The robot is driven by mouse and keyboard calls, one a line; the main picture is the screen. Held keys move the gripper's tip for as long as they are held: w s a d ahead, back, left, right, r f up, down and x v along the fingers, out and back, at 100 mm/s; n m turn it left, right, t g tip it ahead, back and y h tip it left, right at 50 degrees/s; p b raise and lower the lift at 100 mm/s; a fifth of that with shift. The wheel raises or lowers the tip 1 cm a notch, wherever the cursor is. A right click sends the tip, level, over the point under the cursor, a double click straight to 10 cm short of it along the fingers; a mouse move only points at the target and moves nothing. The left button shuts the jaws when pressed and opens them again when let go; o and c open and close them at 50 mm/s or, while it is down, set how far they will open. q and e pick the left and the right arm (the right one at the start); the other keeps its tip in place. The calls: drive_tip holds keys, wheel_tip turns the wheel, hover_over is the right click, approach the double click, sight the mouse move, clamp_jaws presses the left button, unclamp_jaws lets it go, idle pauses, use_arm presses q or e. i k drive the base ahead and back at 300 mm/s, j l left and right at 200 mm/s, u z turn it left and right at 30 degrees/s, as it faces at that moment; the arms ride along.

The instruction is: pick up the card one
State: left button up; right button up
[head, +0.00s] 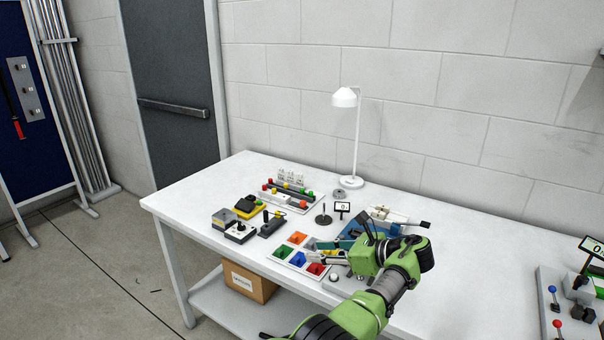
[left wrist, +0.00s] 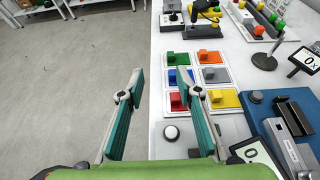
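A small white card with a black border stands on a stand in the head view (head: 342,207). It shows in the left wrist view (left wrist: 305,60) at the right edge, with a 0-like mark. Another dark-bordered card (left wrist: 262,160) with a 0-like mark is at the lower right of the left wrist view, partly behind my green gripper body. I cannot make out a figure one on either. My left gripper (left wrist: 160,80) is open and empty, beside the coloured tiles; in the head view it (head: 318,257) is over their near side. My right gripper is not in view.
Coloured tiles with blocks (head: 297,239) lie by the table's front edge. A blue tray (left wrist: 258,102) with grey parts is right of them in the left wrist view. A white lamp (head: 352,183) stands behind. The table's left end is clear. A third card (head: 592,247) stands far right.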

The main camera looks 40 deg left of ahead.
sight(300, 179)
drive_tip(key=i+j, duration=1.25)
drive_tip(key=i, duration=0.05)
